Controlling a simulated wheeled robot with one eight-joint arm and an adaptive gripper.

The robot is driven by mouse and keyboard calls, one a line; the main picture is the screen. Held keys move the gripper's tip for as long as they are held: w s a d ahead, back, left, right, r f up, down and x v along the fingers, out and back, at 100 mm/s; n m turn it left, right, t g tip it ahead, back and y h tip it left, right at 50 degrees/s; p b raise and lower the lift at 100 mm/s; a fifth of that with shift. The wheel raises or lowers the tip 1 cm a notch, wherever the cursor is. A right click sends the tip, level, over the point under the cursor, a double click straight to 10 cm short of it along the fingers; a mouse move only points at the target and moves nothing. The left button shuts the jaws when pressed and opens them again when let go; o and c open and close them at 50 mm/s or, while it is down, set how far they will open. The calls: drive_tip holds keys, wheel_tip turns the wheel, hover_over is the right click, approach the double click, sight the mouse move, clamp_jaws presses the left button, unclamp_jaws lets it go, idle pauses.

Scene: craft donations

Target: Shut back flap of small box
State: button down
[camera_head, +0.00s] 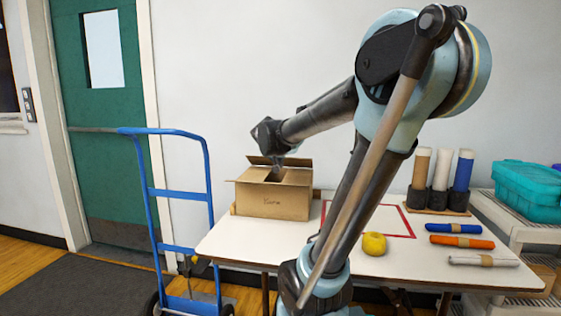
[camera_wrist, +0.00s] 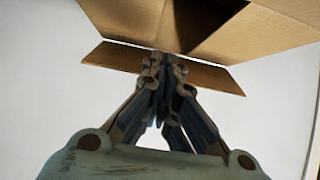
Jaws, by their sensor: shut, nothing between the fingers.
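The small box (camera_head: 272,201) is an open brown cardboard box with writing on its front, at the left of the table. Its back flap (camera_head: 300,162) stands raised along the far edge, and the inside looks dark. My gripper (camera_head: 279,164) is shut and empty, pointing down at the back of the box by that flap. In the wrist view, my gripper's closed fingertips (camera_wrist: 166,62) overlap a cardboard flap (camera_wrist: 212,77) at the box's edge. Whether they touch it I cannot tell. The box's opening shows at the top of that view.
The white table (camera_head: 240,240) has a red outlined area (camera_head: 398,237) right of the box. A yellow roll (camera_head: 374,244), several rolled items (camera_head: 461,242) and upright tubes (camera_head: 440,170) lie or stand to the right. A blue hand truck (camera_head: 180,192) stands at the left.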

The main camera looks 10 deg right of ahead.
drive_tip(key=w+d+r+g+y, duration=0.2)
drive_tip(key=w+r+g+y, duration=0.2)
drive_tip(key=w+r+g, duration=0.8)
drive_tip(key=f+t, duration=0.1)
drive_tip(key=f, duration=0.2)
drive_tip(key=w+f+t, duration=0.1)
drive_tip(key=f, duration=0.2)
drive_tip(key=f+t, duration=0.1)
drive_tip(key=f, duration=0.1)
drive_tip(key=shift+w+f, duration=0.2)
drive_tip(key=shift+f, duration=0.2)
drive_tip(key=shift+s+a+f, duration=0.1)
drive_tip(key=shift+s+f, duration=0.35)
drive_tip(key=shift+f, duration=0.25)
drive_tip(key=shift+s+a+f+t+h, duration=0.2)
drive_tip(key=shift+s+t+h, duration=0.1)
drive_tip(key=shift+t, duration=0.1)
